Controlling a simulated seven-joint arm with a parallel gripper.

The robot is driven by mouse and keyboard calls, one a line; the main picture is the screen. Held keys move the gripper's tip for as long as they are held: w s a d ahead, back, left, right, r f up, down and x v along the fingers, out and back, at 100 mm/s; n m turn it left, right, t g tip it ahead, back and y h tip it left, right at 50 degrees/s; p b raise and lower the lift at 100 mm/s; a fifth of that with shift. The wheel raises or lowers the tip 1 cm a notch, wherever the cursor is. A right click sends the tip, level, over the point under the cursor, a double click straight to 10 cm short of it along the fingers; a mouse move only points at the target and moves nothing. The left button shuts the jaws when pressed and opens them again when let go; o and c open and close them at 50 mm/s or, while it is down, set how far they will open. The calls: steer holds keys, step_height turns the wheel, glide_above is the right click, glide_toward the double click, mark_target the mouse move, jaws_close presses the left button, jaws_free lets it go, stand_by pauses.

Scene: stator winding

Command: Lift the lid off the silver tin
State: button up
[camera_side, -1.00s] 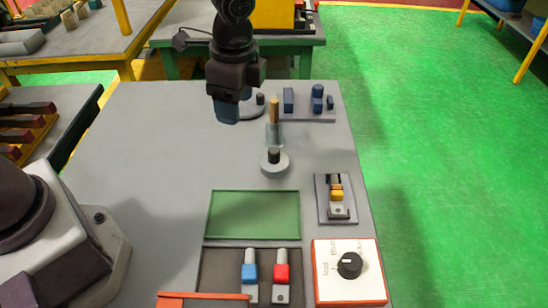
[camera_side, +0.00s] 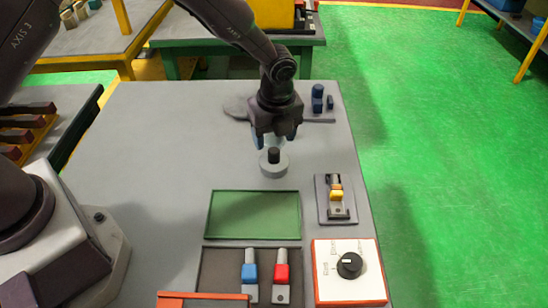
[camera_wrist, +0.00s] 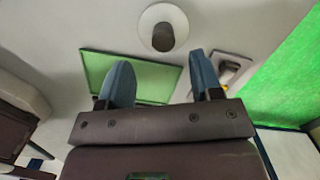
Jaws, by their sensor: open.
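The silver tin (camera_side: 273,169) is a low, pale grey round with a dark knob (camera_side: 273,154) on its lid, near the middle right of the table. The wrist view shows its pale round top (camera_wrist: 150,16) and the dark knob (camera_wrist: 163,38) at the upper middle, ahead of the fingertips. My gripper (camera_side: 273,136) is open, its blue fingers spread apart, just behind and above the tin in the side view. In the wrist view the gripper (camera_wrist: 160,62) shows nothing between its fingertips but table and part of the green mat. The lid looks seated on the tin.
A green mat (camera_side: 254,214) lies in front of the tin. A holder with a yellow part (camera_side: 336,195) stands to the right, and a dial box (camera_side: 349,285) front right. Blue parts (camera_side: 318,98) stand behind my gripper. The table's left side is clear.

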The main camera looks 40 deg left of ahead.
mark_target(274, 150)
steer(key=shift+w+a+f, duration=0.1)
steer(key=shift+f, duration=0.9)
steer(key=shift+w+a+f, duration=0.1)
steer(key=shift+w+f, duration=0.05)
steer(key=shift+f, duration=0.8)
steer(key=shift+w+a+f, duration=0.1)
steer(key=shift+f, duration=0.9)
steer(key=c, duration=1)
steer(key=shift+r, duration=0.1)
